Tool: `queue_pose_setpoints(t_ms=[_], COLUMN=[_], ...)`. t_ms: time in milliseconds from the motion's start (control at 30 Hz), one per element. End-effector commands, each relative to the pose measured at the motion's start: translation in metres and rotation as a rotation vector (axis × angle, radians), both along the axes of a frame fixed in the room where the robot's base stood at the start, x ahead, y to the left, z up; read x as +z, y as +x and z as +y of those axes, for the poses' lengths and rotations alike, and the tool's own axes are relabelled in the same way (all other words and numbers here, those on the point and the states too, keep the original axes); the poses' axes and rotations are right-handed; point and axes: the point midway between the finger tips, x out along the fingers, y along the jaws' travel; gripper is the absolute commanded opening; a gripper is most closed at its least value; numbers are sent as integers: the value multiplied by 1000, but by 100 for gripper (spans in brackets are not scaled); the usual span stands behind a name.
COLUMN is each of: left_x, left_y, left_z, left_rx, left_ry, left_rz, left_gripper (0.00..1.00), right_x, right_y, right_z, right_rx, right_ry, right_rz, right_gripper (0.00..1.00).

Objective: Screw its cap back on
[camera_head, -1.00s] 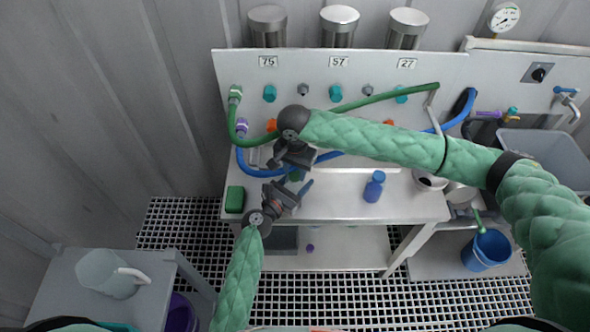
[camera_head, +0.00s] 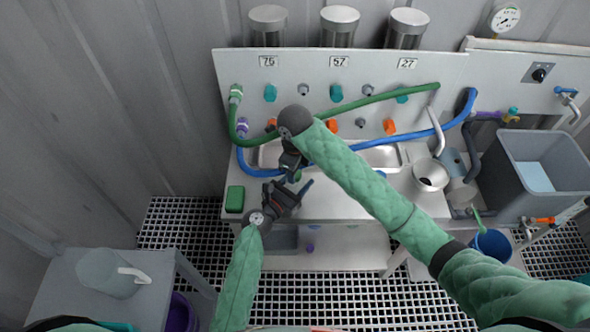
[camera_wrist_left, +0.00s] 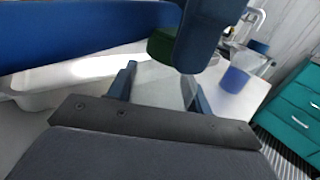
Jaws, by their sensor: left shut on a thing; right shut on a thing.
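A small dark green piece (camera_head: 298,177), possibly the cap or its vessel, sits between my two grippers above the bench's front left. In the left wrist view the dark green piece (camera_wrist_left: 162,45) is just past my left fingertips (camera_wrist_left: 160,75), partly behind a dark blue finger. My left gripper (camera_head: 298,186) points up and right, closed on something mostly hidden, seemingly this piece. My right gripper (camera_head: 293,172) comes down from above, at the same piece. Its grip is hidden. A blue bottle (camera_head: 381,174) on the bench is almost wholly behind my right arm.
A green sponge-like block (camera_head: 235,198) lies at the bench's left front. Blue (camera_head: 350,148) and green hoses cross above the sink (camera_head: 385,155). A grey bin (camera_head: 560,180) stands right. A jug (camera_head: 105,272) stands on the left table.

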Motion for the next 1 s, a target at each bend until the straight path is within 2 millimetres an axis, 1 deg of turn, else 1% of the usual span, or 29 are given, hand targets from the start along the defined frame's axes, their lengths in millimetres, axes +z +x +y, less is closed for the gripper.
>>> queue_pose_setpoints(t_ms=[100,333,367,400,467,667,700,833,933,1000], left_x=[-1,-1,-1,-1,-1,-1,-1,-1,0,0], left_y=[-1,-1,-1,-1,-1,-1,-1,0,0,0], left_z=[-2,-1,-1,-1,-1,-1,-1,0,0,0], left_rx=[-3,-3,-3,-2,-2,-1,-1,-1,-1,-1], left_ry=[0,1,1,0,0,1,1,1,1,1], left_rz=[1,1,1,1,1,1,1,1,1,1], left_gripper=[0,0,0,0,0,0,0,0,0,0], right_x=[1,1,1,1,1,0,0,2,6,11], right_y=[0,1,1,1,1,0,0,0,1,1], right_z=[0,0,0,0,0,0,0,0,1,2], right_rx=[-29,-28,-28,-27,-27,-26,-26,0,73,154], right_ry=[2,1,1,1,1,0,0,-1,-2,-6], right_rz=[-1,-2,-2,-2,-2,-1,-1,-4,-14,-24], right_gripper=[13,13,36,44,56,56,53,53,53,53])
